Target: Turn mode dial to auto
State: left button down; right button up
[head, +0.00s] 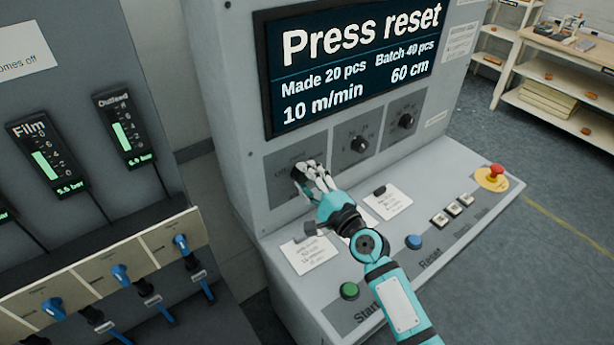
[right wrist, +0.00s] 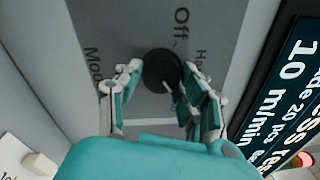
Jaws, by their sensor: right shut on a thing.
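The mode dial (right wrist: 160,66) is a round black knob on a grey plate on the machine's front. In the right wrist view the words "Off", "Mod" and "Ha" show around it; I cannot read an "Auto" mark. My right gripper (head: 306,172) reaches the dial at the left of the row under the screen, its fingers covering most of it. In the right wrist view the gripper (right wrist: 161,84) has its fingers on both sides of the dial, shut on it. The dial's pointer direction cannot be told. My left gripper is out of view.
A screen (head: 345,62) reading "Press reset" is above. Two more dials (head: 359,145) (head: 405,121) sit to the right. The sloped desk below carries a green Start button (head: 349,290), a blue Reset button (head: 413,242) and a red emergency stop (head: 495,173).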

jog(key=shift+f, duration=0.1)
dwell(0.5)
jog(key=o, duration=1.1)
jog(key=shift+o, duration=0.2)
jog(key=shift+d, duration=0.1)
jog(key=v, duration=1.2)
